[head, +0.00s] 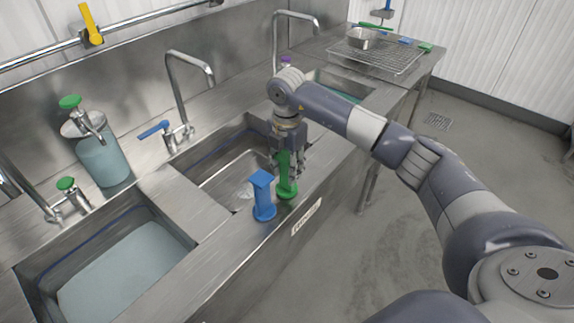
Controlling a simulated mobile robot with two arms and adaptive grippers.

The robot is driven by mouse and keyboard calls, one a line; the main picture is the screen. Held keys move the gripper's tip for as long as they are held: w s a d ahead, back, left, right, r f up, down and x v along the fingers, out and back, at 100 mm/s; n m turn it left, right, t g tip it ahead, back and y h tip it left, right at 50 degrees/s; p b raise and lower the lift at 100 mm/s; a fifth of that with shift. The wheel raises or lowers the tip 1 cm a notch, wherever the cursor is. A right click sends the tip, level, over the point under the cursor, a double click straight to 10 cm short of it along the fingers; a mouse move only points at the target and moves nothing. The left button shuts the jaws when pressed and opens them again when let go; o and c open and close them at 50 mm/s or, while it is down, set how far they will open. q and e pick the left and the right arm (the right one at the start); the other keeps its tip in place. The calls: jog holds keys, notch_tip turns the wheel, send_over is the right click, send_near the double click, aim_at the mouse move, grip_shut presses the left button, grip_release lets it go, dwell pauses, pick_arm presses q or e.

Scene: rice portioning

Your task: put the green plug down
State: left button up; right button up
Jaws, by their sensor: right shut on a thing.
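The green plug (286,187) stands upright at the front rim of the sink counter, at the right front corner of the middle basin. My right gripper (287,158) comes down from above and is shut on the upper part of the green plug. The fingers hide part of its handle. The plug's wide base appears at counter level, but I cannot tell whether it touches the steel. A blue plug (263,197) stands upright on the counter just to the left of the green one, close beside it. My left gripper is not in view.
The middle basin (236,180) looks empty, with a drain at its bottom. The left basin (130,275) holds water. A soap dispenser (103,160) and taps stand behind the basins.

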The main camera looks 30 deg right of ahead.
jog(key=shift+f, duration=0.15)
jog(key=o, duration=1.2)
jog(key=shift+r, duration=0.5)
notch_tip(320, 180, up, 10)
jog(key=b, duration=0.3)
jog(key=shift+r, duration=0.75)
